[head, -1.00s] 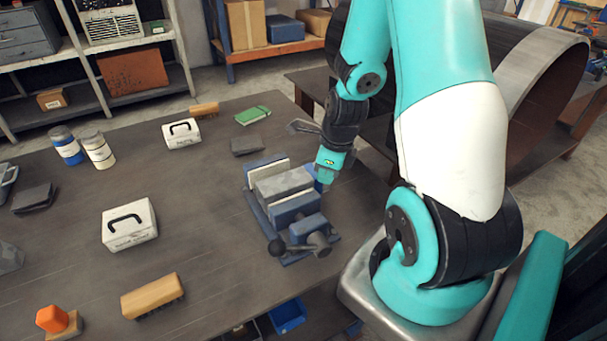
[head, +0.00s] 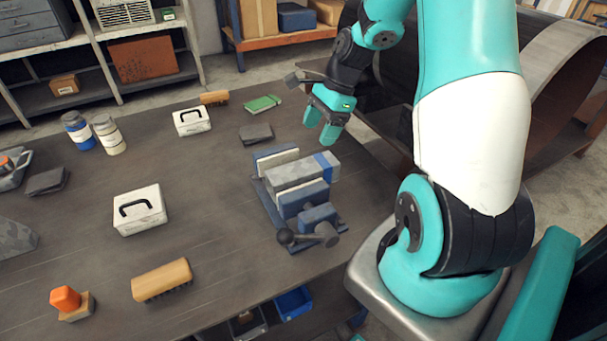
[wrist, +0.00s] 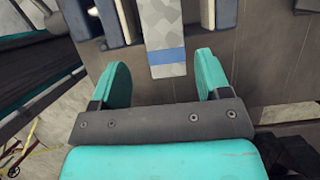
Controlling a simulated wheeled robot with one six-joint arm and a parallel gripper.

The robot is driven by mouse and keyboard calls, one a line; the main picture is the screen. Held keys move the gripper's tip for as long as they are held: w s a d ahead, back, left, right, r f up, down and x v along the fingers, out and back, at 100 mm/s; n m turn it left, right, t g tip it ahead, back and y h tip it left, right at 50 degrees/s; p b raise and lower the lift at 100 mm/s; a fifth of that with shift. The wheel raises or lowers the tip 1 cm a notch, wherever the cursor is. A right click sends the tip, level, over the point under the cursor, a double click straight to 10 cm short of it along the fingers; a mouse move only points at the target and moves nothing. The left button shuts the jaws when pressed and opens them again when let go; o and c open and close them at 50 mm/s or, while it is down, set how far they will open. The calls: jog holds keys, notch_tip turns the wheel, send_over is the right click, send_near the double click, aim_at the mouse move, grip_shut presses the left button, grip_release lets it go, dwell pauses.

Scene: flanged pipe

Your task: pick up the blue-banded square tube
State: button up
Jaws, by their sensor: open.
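The blue-banded square tube (head: 298,174) is mottled grey with a blue band near its right end. It lies level between the jaws of a blue bench vise (head: 320,213), its banded end sticking out to the right. My gripper (head: 321,123) is open and empty, above and beyond the banded end in the head view. In the wrist view the tube (wrist: 165,25) comes down from the top, and its banded end lies between the lines of my two open fingers (wrist: 164,78). Whether the fingers are level with the tube is unclear.
The vise handle (head: 318,236) sticks out at the vise's front. A dark pouch (head: 256,133) and a green book (head: 262,103) lie behind the vise. White cases (head: 139,210) and wooden brushes (head: 161,280) stand to the left. The table between is clear.

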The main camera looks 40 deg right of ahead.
aim_at(303, 167)
jog(key=p+x, duration=0.1)
jog(key=x, duration=0.7)
jog(key=shift+s, duration=0.1)
jog(key=shift+p+x, duration=0.85)
jog(key=shift+x, duration=1.95)
jog(key=shift+d, duration=0.2)
jog(key=c, duration=0.9)
